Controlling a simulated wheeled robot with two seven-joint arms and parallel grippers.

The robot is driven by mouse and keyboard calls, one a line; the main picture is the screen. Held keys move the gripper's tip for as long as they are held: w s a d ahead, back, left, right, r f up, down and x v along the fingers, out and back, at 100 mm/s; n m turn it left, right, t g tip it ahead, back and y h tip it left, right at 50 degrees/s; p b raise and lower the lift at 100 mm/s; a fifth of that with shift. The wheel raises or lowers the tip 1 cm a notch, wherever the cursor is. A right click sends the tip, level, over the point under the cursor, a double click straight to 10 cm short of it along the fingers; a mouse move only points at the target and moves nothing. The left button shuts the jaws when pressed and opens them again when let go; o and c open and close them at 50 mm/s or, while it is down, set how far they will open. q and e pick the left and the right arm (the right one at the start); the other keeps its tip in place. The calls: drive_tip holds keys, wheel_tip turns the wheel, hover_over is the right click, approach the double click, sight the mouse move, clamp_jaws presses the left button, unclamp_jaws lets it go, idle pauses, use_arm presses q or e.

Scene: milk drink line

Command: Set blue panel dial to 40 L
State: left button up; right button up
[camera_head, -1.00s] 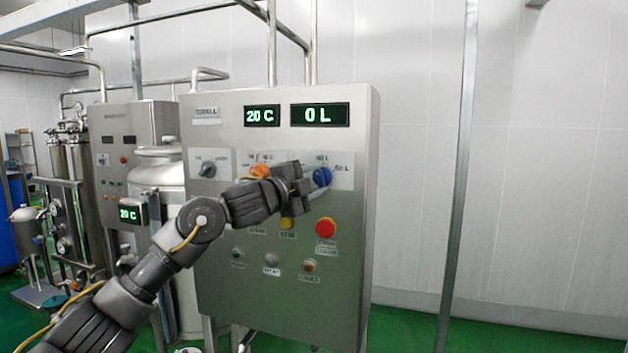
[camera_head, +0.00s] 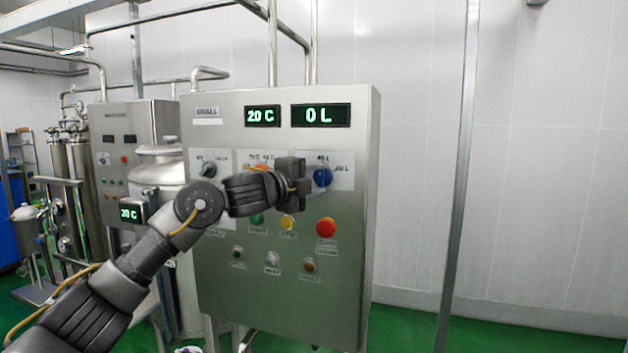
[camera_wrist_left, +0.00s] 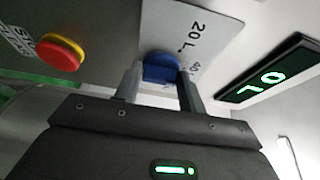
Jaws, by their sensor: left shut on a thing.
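The blue dial (camera_head: 322,177) sits on a white label plate at the upper right of the steel panel (camera_head: 210,290). Marks such as "40 L" show around it, partly hidden in the head view. My left gripper (camera_head: 303,185) reaches it from the left. In the left wrist view my left gripper (camera_wrist_left: 157,82) has a finger on each side of the blue dial (camera_wrist_left: 160,68) and is shut on it. "20 L" and "40" labels are legible there. The litre display (camera_head: 320,115) reads 0 L. My right gripper is not in view.
The red emergency button (camera_head: 326,228) is just below the dial, with a yellow button (camera_head: 288,223) to its left. The orange dial (camera_head: 262,168) is partly behind my gripper. A temperature display (camera_head: 262,116) reads 20 C. Free room lies right of the panel.

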use_arm(q)
drive_tip(key=o, duration=0.9)
drive_tip(key=shift+r, duration=0.25)
drive_tip(key=shift+w+f, duration=0.15)
drive_tip(key=shift+f, duration=0.05)
drive_tip(key=b+v, duration=0.5)
drive_tip(key=v, duration=0.5)
drive_tip(key=shift+s+a+b, duration=0.15)
drive_tip(key=shift+s+b, duration=0.2)
